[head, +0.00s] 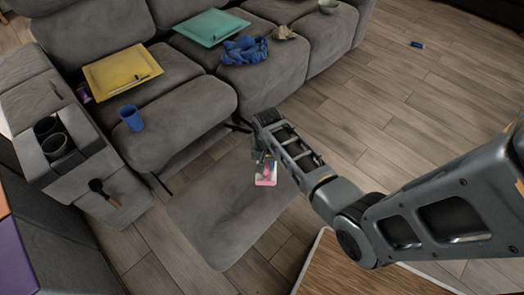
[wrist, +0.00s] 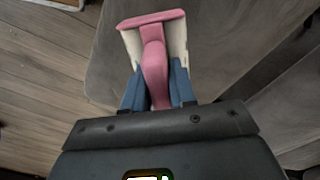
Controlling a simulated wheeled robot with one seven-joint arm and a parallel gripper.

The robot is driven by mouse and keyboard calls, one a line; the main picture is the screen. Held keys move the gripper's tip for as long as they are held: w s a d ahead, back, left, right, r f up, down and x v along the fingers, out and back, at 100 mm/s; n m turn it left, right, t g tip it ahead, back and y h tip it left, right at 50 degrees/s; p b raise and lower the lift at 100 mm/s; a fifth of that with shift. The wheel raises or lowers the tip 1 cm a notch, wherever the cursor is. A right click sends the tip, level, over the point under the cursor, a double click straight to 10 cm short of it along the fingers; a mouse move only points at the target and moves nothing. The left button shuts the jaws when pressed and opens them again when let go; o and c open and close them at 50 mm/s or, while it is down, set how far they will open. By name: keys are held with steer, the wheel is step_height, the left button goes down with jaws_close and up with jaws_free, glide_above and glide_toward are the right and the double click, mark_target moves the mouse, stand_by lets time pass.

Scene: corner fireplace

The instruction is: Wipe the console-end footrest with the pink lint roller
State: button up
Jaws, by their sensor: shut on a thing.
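The pink lint roller (head: 265,180) has a pink handle and a pale head with a pink edge. My gripper (head: 262,158) is shut on it. In the wrist view, the blue fingers hold the handle of the lint roller (wrist: 155,62), and its head points away from my gripper. The grey console-end footrest (head: 212,222) extends in front of the sofa, and the roller overlaps its right part in the head view. The footrest (wrist: 215,50) lies behind the roller in the wrist view. I cannot tell whether they touch.
The sofa seats hold a blue cup (head: 131,118), yellow tray (head: 122,72), teal tray (head: 211,27) and blue cloth (head: 244,50). A wooden tabletop (head: 350,268) is at the bottom. Floor at right is mostly clear.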

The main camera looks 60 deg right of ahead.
steer(key=shift+r+p, duration=0.95)
steer(key=shift+r, duration=0.4)
